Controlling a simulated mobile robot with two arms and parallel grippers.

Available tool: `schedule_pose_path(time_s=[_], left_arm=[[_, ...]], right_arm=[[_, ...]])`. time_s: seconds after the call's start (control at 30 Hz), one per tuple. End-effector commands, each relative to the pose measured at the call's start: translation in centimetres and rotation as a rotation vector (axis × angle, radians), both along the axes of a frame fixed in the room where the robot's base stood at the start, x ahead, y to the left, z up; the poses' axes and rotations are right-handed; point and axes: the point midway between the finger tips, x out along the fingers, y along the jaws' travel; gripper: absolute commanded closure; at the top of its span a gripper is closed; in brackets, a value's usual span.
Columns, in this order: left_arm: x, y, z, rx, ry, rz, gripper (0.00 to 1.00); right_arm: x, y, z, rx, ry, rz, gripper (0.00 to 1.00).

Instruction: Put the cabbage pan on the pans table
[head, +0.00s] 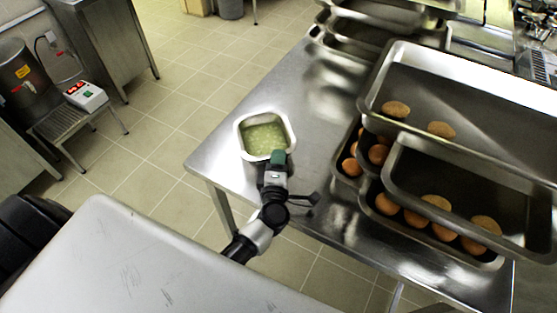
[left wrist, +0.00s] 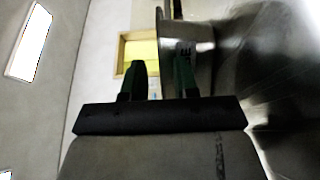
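The cabbage pan (head: 241,139) is a small, deep steel pan filled with pale green pieces. It stands upright at the near left corner of the steel table (head: 312,119). My left gripper (head: 277,160) is at the pan's near rim in the head view. In the left wrist view my left gripper (left wrist: 160,78) has its two green-tipped fingers apart. The steel pan (left wrist: 196,40) shows there behind and beside the right finger. I cannot tell whether the fingers touch its wall. My right gripper is not in view.
Large steel pans (head: 455,85) with round brown buns are stacked on the table's right side, close to the cabbage pan. More empty trays (head: 350,45) stand at the back. A scale (head: 86,95) sits on a small stand at far left. Tiled floor lies between.

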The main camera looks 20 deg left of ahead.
Motion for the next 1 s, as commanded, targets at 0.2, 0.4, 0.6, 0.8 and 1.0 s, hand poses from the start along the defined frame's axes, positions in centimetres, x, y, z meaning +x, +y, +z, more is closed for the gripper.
schedule_pose_path(time_s=[0.2,0.4,0.6,0.8,1.0], left_arm=[[-0.6,-0.2,0.0,-0.001,0.002,-0.001,0.71],[-4.1,-1.5,-0.3,-0.002,0.003,-0.001,0.71],[-8.1,-2.9,-0.4,-0.001,0.003,-0.001,0.71],[-10.7,-3.8,-0.3,-0.001,0.002,0.000,0.71],[-11.4,-4.0,-0.2,-0.001,0.000,0.001,0.71]], right_arm=[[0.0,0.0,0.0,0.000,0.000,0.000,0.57],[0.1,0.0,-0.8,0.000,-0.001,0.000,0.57],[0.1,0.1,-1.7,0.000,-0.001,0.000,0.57],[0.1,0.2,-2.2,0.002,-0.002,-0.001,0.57],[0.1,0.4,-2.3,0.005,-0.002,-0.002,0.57]])
